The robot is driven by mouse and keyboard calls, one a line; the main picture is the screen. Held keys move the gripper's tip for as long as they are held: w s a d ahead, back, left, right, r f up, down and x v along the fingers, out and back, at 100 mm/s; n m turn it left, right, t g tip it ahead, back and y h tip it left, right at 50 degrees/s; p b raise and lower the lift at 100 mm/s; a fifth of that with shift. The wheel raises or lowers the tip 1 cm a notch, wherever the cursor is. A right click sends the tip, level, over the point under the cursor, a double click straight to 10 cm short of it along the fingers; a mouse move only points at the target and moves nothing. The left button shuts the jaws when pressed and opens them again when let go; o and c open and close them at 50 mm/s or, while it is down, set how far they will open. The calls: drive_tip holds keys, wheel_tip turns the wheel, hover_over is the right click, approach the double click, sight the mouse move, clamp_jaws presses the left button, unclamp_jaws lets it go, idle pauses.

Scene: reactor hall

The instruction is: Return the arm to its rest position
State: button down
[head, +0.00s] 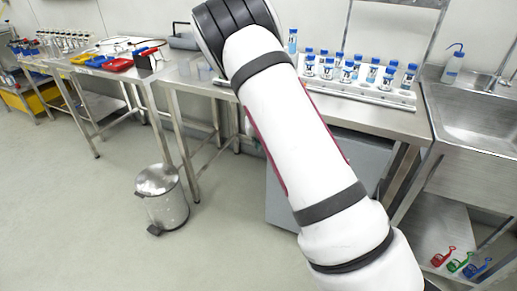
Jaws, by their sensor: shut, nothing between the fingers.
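My arm (290,140) crosses the middle of the head view. It runs from the bottom right up to a dark ribbed joint at the top edge. My gripper is outside the picture, so its fingers do not show. The arm stands in front of the steel bench (392,121) and hides part of it.
Several blue-capped bottles (372,71) stand on the bench, beside a steel sink (470,118) and a wash bottle (453,66). A pedal bin (162,198) stands on the floor. Colored trays (118,64) lie on the left table. The floor at lower left is clear.

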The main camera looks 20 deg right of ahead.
drive_tip(key=s+a+r+n+y+p, duration=0.2)
drive_tip(key=s+a+r+n, duration=0.3)
drive_tip(key=s+r+n, duration=0.65)
drive_tip(key=s+a+r+n+y+p, duration=0.2)
drive_tip(key=s+a+r+n, duration=0.55)
drive_tip(key=r, duration=0.75)
drive_tip(key=s+d+r+n+h+p, duration=0.1)
drive_tip(key=s+r+n, duration=0.3)
drive_tip(key=s+n, duration=0.5)
drive_tip(key=s+d+r+n+h+p, duration=0.1)
drive_tip(key=s+r+n+h+p, duration=0.1)
drive_tip(key=s+n, duration=0.8)
drive_tip(key=s+r+p, duration=0.1)
drive_tip(key=s+r, duration=0.1)
drive_tip(key=s, duration=0.7)
drive_tip(key=shift+s+d+r, duration=0.2)
drive_tip(key=shift+s+r, duration=0.05)
drive_tip(key=shift+s, duration=0.15)
